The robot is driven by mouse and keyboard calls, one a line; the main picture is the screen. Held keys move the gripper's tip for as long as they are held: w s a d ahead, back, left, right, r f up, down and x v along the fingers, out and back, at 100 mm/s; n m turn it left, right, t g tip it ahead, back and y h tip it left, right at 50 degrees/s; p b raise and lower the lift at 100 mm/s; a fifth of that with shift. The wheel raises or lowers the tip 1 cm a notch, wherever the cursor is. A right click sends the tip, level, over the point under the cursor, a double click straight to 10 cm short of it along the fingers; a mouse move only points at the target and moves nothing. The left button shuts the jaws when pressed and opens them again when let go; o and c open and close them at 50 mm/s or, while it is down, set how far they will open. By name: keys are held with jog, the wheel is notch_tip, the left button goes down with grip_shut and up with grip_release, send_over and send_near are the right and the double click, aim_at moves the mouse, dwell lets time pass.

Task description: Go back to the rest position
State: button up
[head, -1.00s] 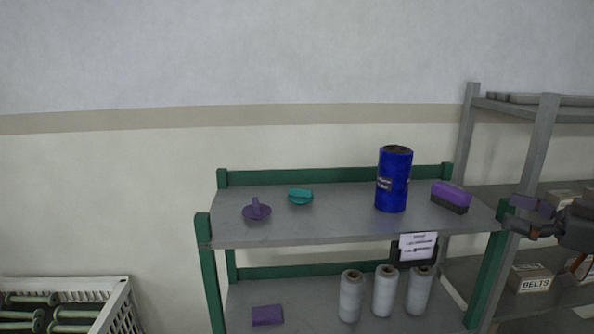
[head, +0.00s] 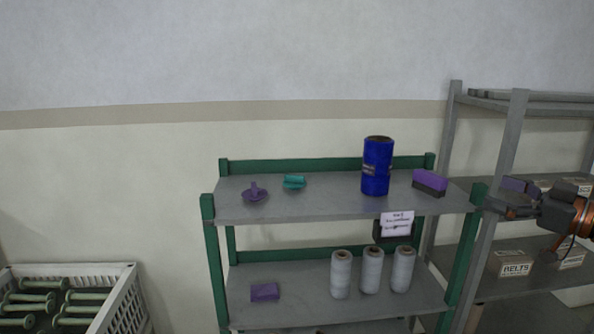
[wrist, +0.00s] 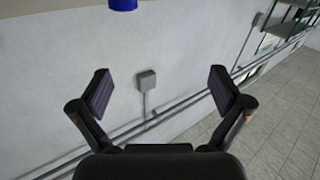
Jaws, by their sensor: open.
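My gripper (head: 513,197) is at the right edge of the head view, in front of the grey rack and to the right of the green-framed shelf (head: 335,204). In the wrist view my gripper (wrist: 161,92) has its two fingers wide apart with nothing between them. Behind it are a pale wall, a small grey box (wrist: 146,80) with pipes, and a tiled floor. Part of a blue object shows at the top of the wrist view.
The green-framed shelf holds a blue roll (head: 377,166), a purple-and-black block (head: 429,182), a purple item (head: 255,193), a teal item (head: 294,182) and white spools (head: 372,270). A white crate (head: 127,296) with bobbins stands lower left. The grey rack (head: 506,150) holds boxes.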

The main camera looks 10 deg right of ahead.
jog(key=w+d+r+m+t+h, duration=0.3)
jog(key=w+m+h, duration=0.4)
jog(key=w+h, duration=0.6)
jog(key=s+a+f+m+g+h, duration=0.1)
jog(key=s+a+f+m+g, duration=0.1)
jog(key=s+a+f+g, duration=0.65)
jog(key=s+a+f+m+g+h, duration=0.1)
jog(key=s+a+f+m+g, duration=0.25)
jog(key=f, duration=0.85)
jog(key=s+a+f+n+g+y, duration=0.2)
jog(key=s+a+f+g, duration=0.2)
jog(key=s+a, duration=0.6)
jog(key=s+a+f+n+g+y, duration=0.3)
jog(key=s+a+f, duration=0.3)
jog(key=s+a, duration=0.4)
jog(key=s+g, duration=0.1)
jog(key=s, duration=0.5)
jog(key=shift+a+y, duration=0.15)
jog(key=shift+y, duration=0.15)
